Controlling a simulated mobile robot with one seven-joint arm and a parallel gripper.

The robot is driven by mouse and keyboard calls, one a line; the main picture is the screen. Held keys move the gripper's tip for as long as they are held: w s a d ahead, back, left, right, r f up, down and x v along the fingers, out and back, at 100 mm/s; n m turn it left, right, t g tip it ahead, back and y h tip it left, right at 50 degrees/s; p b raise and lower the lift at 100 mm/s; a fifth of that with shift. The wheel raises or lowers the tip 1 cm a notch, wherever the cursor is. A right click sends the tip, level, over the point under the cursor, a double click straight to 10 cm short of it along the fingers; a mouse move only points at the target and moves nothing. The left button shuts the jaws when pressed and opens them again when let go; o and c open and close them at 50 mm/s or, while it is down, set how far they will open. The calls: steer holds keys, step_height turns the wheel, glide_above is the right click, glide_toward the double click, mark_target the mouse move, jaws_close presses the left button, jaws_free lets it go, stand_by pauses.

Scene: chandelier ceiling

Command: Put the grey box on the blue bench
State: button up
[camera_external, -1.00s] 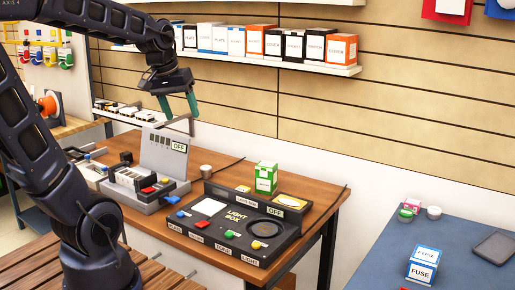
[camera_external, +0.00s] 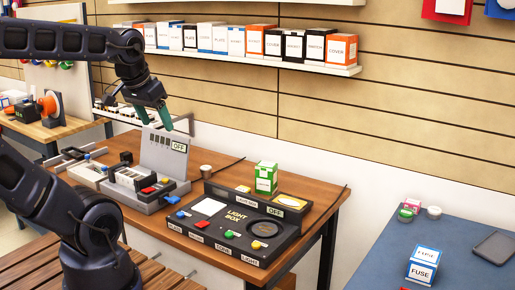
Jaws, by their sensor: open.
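A grey box-like unit (camera_external: 162,153) with an upright panel marked OFF stands on the left of the brown wooden table. No other plain grey box is clear to me, so I cannot tell for sure that this is the one named. The blue bench (camera_external: 385,266) is at the lower right. My gripper (camera_external: 154,121) has teal fingers, spread apart and pointing down. It is empty and appears just above or behind the top of the upright panel; its exact distance is unclear.
A black light box (camera_external: 237,225) and a green-and-white box (camera_external: 266,178) are on the wooden table (camera_external: 325,196). A fuse box (camera_external: 423,265), a dark tray (camera_external: 493,248) and small items lie on the bench. A shelf (camera_external: 300,67) of boxes runs along the wall. The bench's near left is clear.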

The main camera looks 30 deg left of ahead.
steer(key=w+f+n+g+h, duration=0.15)
steer(key=w+n, duration=0.35)
steer(key=w, duration=0.9)
steer(key=n+g+h, duration=0.3)
steer(key=n+h, duration=0.2)
steer(key=n, duration=0.8)
glide_above(242, 188)
steer(key=a, duration=0.4)
step_height(242, 188, down, 28)
steer(key=shift+y, duration=0.25)
steer(key=x, duration=0.5)
steer(key=shift+a+f, duration=0.1)
steer(key=shift+a, duration=0.1)
steer(key=shift+a+x, duration=0.15)
steer(key=shift+x, duration=1.2)
steer(key=shift+a+x, duration=0.1)
steer(key=shift+x, duration=1.25)
steer(key=shift+s+f, duration=0.15)
steer(key=c, duration=1.2)
